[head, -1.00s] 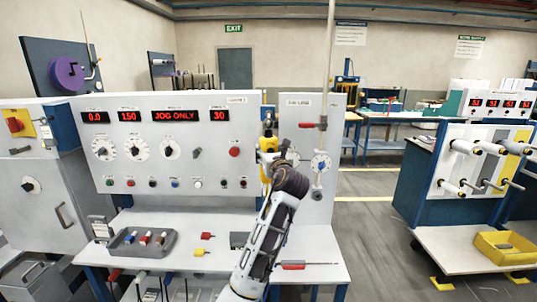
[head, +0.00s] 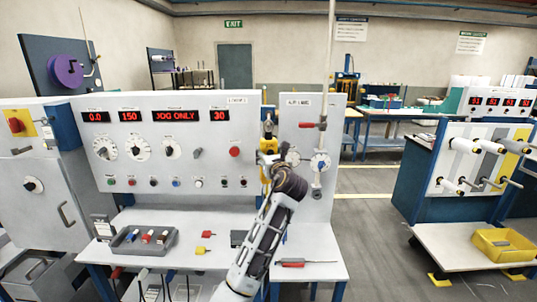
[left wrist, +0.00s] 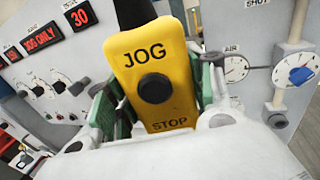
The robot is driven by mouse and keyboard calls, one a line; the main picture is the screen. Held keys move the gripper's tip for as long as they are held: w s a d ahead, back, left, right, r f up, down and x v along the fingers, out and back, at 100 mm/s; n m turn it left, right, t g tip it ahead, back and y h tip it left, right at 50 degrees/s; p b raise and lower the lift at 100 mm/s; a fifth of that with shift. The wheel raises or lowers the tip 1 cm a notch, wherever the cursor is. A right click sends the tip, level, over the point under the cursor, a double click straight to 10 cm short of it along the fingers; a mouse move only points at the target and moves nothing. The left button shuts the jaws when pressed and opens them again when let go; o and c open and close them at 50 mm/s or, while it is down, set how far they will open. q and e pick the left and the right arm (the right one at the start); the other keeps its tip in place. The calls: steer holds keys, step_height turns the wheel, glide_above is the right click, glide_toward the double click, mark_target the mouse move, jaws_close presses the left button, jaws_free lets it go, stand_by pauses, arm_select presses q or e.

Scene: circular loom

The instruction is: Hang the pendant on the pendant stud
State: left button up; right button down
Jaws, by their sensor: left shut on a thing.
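The pendant is a yellow box (left wrist: 152,62) marked JOG and STOP, with a black button and a black top, and fills the middle of the left wrist view. In the head view the pendant (head: 268,146) is small and upright in front of the gap between the main panel and the narrower air panel. My left gripper (head: 267,160) is shut on the pendant, with green-padded fingers at its two sides. I cannot make out the pendant stud; the pendant and gripper may hide it. My right gripper is not in view.
The main panel (head: 215,150) stands left of the pendant; the air panel (head: 305,108), with gauge, dial and red-handled valve, stands right. Below, the bench holds a grey tray (head: 127,247) of coloured parts, yellow and red pieces (head: 203,250), and a red-handled tool (head: 293,262).

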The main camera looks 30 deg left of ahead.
arm_select(q)
steer(key=o, duration=1.3)
steer(key=v, duration=1.2)
steer(key=shift+w, duration=0.1)
